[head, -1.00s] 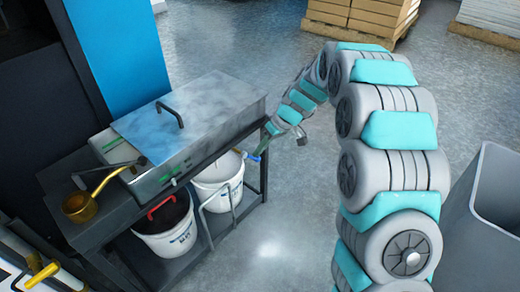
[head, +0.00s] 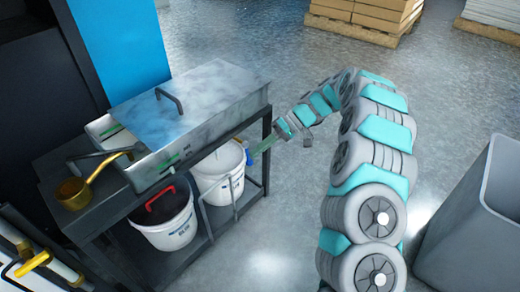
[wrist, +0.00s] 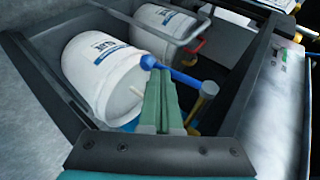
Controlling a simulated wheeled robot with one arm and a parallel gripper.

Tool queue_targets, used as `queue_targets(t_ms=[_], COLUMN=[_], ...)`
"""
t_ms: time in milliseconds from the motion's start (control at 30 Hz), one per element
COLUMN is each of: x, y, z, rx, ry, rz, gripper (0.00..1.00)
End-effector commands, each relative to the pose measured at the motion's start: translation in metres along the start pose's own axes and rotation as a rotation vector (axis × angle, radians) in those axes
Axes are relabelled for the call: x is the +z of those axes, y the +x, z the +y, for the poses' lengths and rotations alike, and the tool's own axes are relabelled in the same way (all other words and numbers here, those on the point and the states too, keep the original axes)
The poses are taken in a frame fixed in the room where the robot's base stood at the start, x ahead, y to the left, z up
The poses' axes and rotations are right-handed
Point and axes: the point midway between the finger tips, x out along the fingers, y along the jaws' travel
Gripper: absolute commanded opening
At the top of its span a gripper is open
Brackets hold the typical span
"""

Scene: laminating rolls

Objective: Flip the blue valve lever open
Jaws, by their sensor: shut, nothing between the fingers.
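In the wrist view, the blue valve lever (wrist: 186,79) has a round knob at its left end and runs down to the right toward a pale, brass-coloured fitting (wrist: 205,98). The lever lies across the open tank stand, in front of a white bucket. My gripper (wrist: 161,74) is shut and empty, its green fingers at the lever just right of the knob. I cannot tell whether they touch it. In the head view, my gripper (head: 258,150) is at the stand's right side, by a white bucket; the lever is mostly hidden there.
Two white buckets, one near (head: 168,222) and one farther (head: 218,172), stand on the lower shelf of the dark stand (head: 100,232). A red lever (head: 153,198) is above the near bucket. A brass ladle (head: 75,192) lies on top. A grey bin (head: 475,215) stands at right.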

Motion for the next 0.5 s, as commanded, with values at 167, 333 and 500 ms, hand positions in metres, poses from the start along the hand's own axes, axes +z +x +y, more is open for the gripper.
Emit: queue_targets(t_ms=[167, 333, 500], x=[0.0020, 0.0026, 0.0026], y=[0.0048, 0.0058, 0.0058], z=[-0.0004, -0.0007, -0.0009], rx=[0.000, 0.001, 0.002], ry=[-0.002, -0.002, -0.002], rz=[-0.002, -0.002, -0.002], gripper=[0.00, 0.00, 0.00])
